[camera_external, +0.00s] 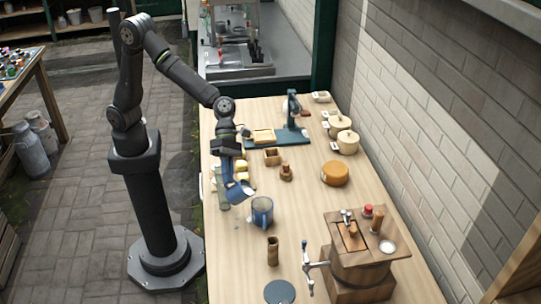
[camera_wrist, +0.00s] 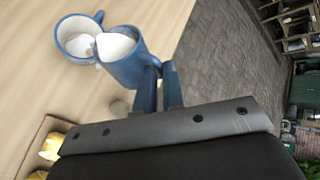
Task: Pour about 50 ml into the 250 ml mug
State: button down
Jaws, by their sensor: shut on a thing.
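My gripper (camera_external: 233,178) is shut on a blue mug (camera_external: 239,191), which is tilted with its mouth toward a second blue mug (camera_external: 262,212) standing on the wooden bench. The lip overlaps the rim of the standing mug (camera_wrist: 64,48) in the picture; some white shows inside that mug. The exact level and any size marking cannot be read.
A small wooden cup (camera_external: 272,250) and a dark round disc (camera_external: 279,291) are in front of the standing mug. A wooden churn box with a crank (camera_external: 360,255) stands at right. A cheese wheel (camera_external: 335,173) and a blue scale (camera_external: 291,138) are further back.

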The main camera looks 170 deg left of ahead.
jog(key=shift+a+f, duration=0.2)
jog(key=shift+a, duration=0.05)
jog(key=shift+a+f+h, duration=0.25)
jog(key=shift+f+h, duration=0.1)
jog(key=shift+h, duration=0.15)
jog(key=shift+w+a+r+n+h, duration=0.1)
jog(key=shift+a+r+n+h, duration=0.5)
jog(key=shift+a+n+h, duration=0.15)
dwell(0.8)
jog(key=shift+d+f+m+y, duration=0.3)
jog(key=shift+d+y, duration=0.1)
jog(key=shift+d, duration=0.1)
jog(key=shift+d+f+m+y, duration=0.25)
jog(key=shift+d+y, duration=0.1)
jog(key=shift+d, duration=0.15)
jog(key=s+d+r+m+t+y, duration=0.1)
jog(key=d+r+m+y, duration=0.3)
jog(key=d+r+y, duration=0.2)
jog(key=shift+d+r+t+y+p, duration=0.2)
jog(key=shift+d+t+y+p, duration=0.15)
jog(key=shift+d, duration=0.9)
